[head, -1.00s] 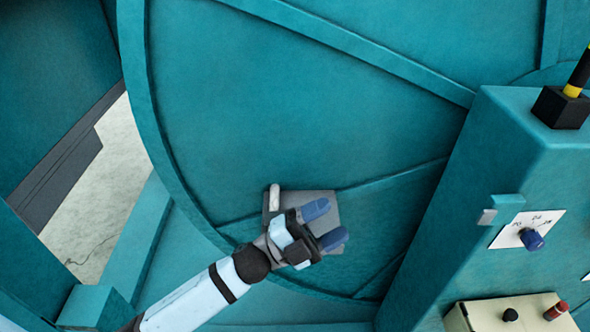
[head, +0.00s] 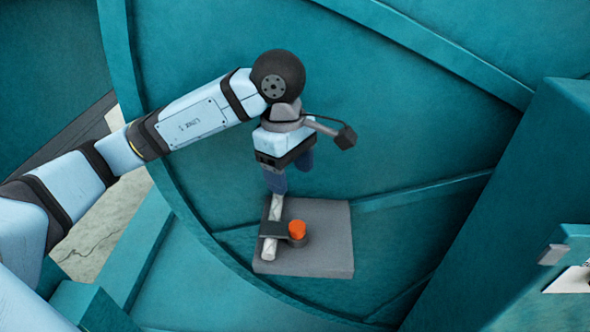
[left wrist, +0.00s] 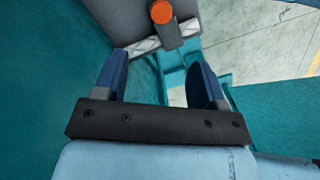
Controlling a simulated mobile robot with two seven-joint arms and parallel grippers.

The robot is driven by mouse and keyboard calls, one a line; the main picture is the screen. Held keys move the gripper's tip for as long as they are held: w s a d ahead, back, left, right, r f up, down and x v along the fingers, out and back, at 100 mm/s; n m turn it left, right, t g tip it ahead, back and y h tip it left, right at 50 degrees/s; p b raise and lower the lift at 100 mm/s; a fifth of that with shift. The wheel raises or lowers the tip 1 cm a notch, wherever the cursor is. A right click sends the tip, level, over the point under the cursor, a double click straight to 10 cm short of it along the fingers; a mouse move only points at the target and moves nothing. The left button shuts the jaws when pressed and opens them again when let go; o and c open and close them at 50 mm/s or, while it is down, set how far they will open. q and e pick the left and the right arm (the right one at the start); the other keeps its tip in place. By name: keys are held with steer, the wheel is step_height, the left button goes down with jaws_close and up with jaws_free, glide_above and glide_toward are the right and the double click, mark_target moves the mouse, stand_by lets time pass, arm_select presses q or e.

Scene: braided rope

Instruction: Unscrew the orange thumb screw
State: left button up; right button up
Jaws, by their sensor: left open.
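The orange thumb screw (head: 297,230) stands on a dark clamp (head: 273,230) on a grey plate (head: 325,240). A pale braided rope (head: 272,225) runs under the clamp along the plate's left side. My left gripper (head: 288,182) is at the plate's upper edge in the head view, over the rope's upper end and short of the screw. It is open, with two blue fingers and nothing seen between them. In the left wrist view, the fingers (left wrist: 165,80) are spread apart, and the orange screw (left wrist: 161,12) shows beyond them at the top. My right gripper is not in view.
The plate sits on a large teal panel with raised ribs (head: 425,190). A teal housing (head: 510,190) rises at the right, with part of a white dial card (head: 572,281) at the edge. The panel right of the plate is clear.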

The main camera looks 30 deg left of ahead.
mark_target(297, 225)
arm_select(q)
steer(key=f, duration=0.4)
steer(key=d+f, duration=0.1)
steer(key=f, duration=0.8)
steer(key=shift+s+d+f, duration=0.15)
steer(key=shift+d+f, duration=0.1)
steer(key=shift+d, duration=0.1)
steer(key=c, duration=1.1)
steer(key=shift+r, duration=0.1)
steer(key=shift+r+p, duration=0.85)
steer(key=shift+r, duration=1)
